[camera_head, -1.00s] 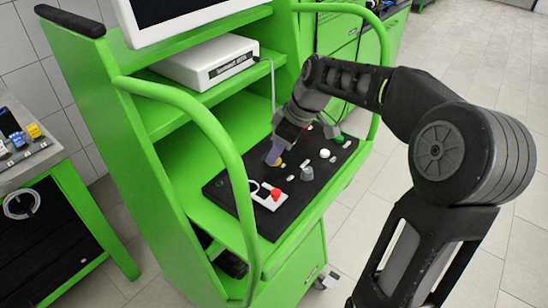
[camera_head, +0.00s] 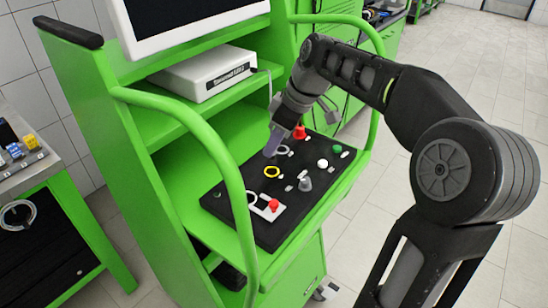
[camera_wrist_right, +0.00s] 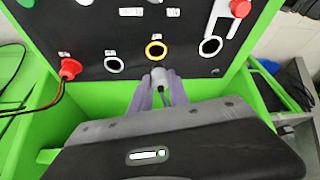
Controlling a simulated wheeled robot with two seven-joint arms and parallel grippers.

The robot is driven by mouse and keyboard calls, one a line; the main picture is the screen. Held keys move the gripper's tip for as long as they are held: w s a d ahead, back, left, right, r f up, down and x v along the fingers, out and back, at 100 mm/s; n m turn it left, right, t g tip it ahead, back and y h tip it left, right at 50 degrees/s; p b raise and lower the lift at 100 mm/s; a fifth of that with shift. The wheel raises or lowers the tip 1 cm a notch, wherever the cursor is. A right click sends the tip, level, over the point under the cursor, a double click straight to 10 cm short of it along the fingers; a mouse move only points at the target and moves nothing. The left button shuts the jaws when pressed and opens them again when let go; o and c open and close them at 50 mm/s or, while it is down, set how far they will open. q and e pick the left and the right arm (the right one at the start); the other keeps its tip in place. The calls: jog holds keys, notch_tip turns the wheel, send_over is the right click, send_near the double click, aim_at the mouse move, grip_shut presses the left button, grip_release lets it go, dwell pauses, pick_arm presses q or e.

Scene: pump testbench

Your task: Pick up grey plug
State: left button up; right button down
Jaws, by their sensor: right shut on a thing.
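My right gripper (camera_head: 271,148) hangs over the black panel (camera_head: 240,218) at its back edge. In the right wrist view its two pale purple fingers (camera_wrist_right: 160,92) are shut on the grey plug (camera_wrist_right: 160,74), whose end shows between the fingertips. The plug is in front of the yellow-ringed socket (camera_wrist_right: 155,50) and looks clear of it. That socket shows open in the head view (camera_head: 272,171). The fingers hide most of the plug. My left gripper is not in view.
The panel carries a red plug (camera_head: 299,132) with a cable, a white ring (camera_head: 284,150), a white knob (camera_head: 322,163), a green knob (camera_head: 337,149), a grey knob (camera_head: 305,182) and a red button (camera_head: 273,204). A green rail (camera_head: 215,140) stands left of it.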

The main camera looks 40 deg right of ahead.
jog(key=shift+r, duration=2.05)
